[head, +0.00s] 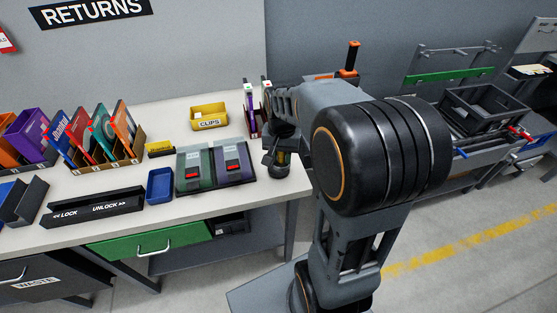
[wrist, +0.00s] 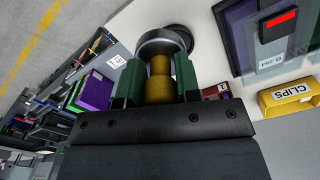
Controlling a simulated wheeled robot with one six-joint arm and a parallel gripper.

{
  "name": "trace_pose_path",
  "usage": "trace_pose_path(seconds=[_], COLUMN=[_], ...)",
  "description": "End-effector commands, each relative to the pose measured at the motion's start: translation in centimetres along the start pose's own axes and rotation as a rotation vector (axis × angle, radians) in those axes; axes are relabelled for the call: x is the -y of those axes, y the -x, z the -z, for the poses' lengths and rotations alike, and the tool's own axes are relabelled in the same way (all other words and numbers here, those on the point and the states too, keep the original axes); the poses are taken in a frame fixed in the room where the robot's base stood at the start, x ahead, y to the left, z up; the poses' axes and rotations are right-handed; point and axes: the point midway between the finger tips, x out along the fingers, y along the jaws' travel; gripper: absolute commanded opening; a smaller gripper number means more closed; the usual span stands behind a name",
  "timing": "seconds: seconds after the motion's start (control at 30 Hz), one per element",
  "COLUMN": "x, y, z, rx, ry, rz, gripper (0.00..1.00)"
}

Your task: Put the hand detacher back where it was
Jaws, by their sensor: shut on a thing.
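My gripper (wrist: 158,68) is shut on the hand detacher (wrist: 160,86), with a green-padded finger on each side of its brass-yellow body. Its wide dark grey round end (wrist: 165,42) points away from the gripper, over the white counter. In the head view the hand detacher (head: 279,170) shows only in part, below my gripper (head: 272,152) at the counter's right end. My arm hides some of it. I cannot tell whether its round end touches the counter.
Two cases with red labels (head: 232,163) lie just left of the gripper. A yellow CLIPS bin (head: 209,116) is behind, a blue tray (head: 160,185) and a black LOCK/UNLOCK bar (head: 92,207) farther left. The white counter (head: 250,195) has bare room near its front right edge.

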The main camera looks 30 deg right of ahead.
Motion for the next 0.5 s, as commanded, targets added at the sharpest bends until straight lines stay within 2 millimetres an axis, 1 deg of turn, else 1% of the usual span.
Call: trace_pose_path(seconds=[0.03,0.2,0.3,0.5], x=[0.3,1.0,1.2,1.5], y=[-0.4,-3.4,-4.6,-5.8], z=[1.3,3.7,4.6,5.6], rx=[0.003,0.002,0.001,-0.001], ry=[-0.001,0.001,0.002,0.003], rz=[-0.001,-0.001,0.000,0.001], gripper=[0.00,0.00,0.00,0.00])
